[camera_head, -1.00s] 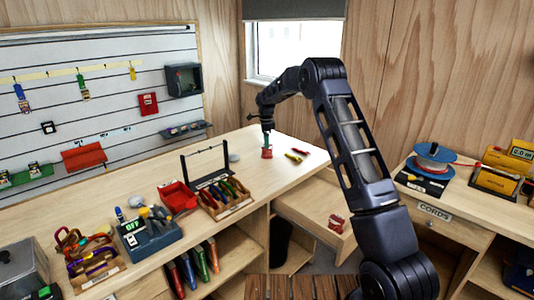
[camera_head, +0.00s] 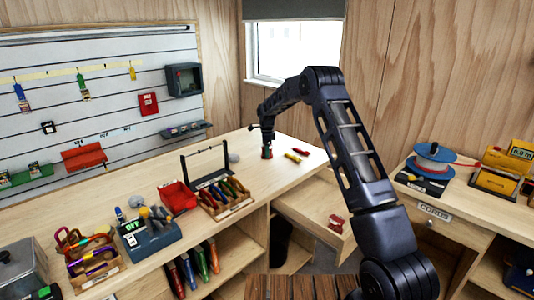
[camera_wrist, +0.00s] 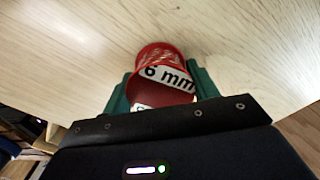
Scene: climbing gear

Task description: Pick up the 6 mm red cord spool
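The red cord spool (camera_wrist: 159,65), with a white label reading "6 mm", stands on the wooden bench top between my gripper's green fingers (camera_wrist: 163,88). In the wrist view one finger is on each side of it, close against its sides. I cannot tell whether they press on it. The lower part of the spool is hidden by the gripper body. In the head view the spool (camera_head: 267,154) is small near the bench's far right end, with my gripper (camera_head: 267,146) down over it.
Small yellow (camera_head: 292,157) and red (camera_head: 301,151) items lie right of the spool. A rack of coloured tools (camera_head: 225,196) and a red bin (camera_head: 177,196) stand to its left. An open drawer (camera_head: 312,209) below holds a red item (camera_head: 336,222). A blue-rimmed reel (camera_head: 433,155) sits far right.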

